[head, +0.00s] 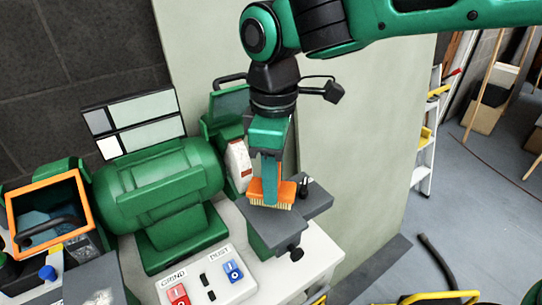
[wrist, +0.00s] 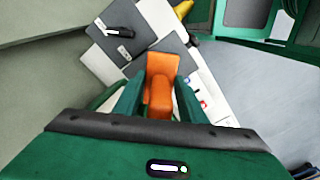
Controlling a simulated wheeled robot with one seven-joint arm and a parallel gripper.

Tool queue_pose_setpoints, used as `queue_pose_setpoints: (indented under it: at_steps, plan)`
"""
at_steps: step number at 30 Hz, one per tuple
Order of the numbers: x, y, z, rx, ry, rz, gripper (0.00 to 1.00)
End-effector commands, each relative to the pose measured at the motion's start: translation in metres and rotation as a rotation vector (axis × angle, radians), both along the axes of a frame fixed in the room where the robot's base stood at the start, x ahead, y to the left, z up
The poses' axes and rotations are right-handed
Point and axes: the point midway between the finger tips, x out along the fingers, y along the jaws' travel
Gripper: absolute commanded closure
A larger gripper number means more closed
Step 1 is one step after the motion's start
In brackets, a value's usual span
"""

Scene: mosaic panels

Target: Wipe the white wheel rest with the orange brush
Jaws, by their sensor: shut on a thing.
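My gripper (head: 270,180) is shut on the orange brush (head: 286,190), holding it upright with its pale bristles facing down. The brush also shows between the fingers in the wrist view (wrist: 162,68). The white wheel (head: 239,165) is at the right end of the green grinder, just left of the gripper. Its rest, a dark grey plate (head: 318,200), lies under and around the brush. The bristles are at or just above the plate; I cannot tell if they touch. The brush and fingers hide part of the plate.
The green grinder body (head: 160,190) stands to the left. A switch panel (head: 208,282) marked GRIND and DUST is in front. An orange-framed shield (head: 50,185) is at the far left. A pale panel (head: 375,150) stands behind. Open floor (head: 480,220) lies to the right.

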Motion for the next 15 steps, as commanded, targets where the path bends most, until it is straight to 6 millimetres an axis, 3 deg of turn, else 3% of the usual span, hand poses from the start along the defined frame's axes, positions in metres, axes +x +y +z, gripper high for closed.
queue_pose_setpoints:
  at_steps: [15]
  plan:
    - [0.002, -0.003, 0.045, 0.002, -0.002, -0.007, 0.87]
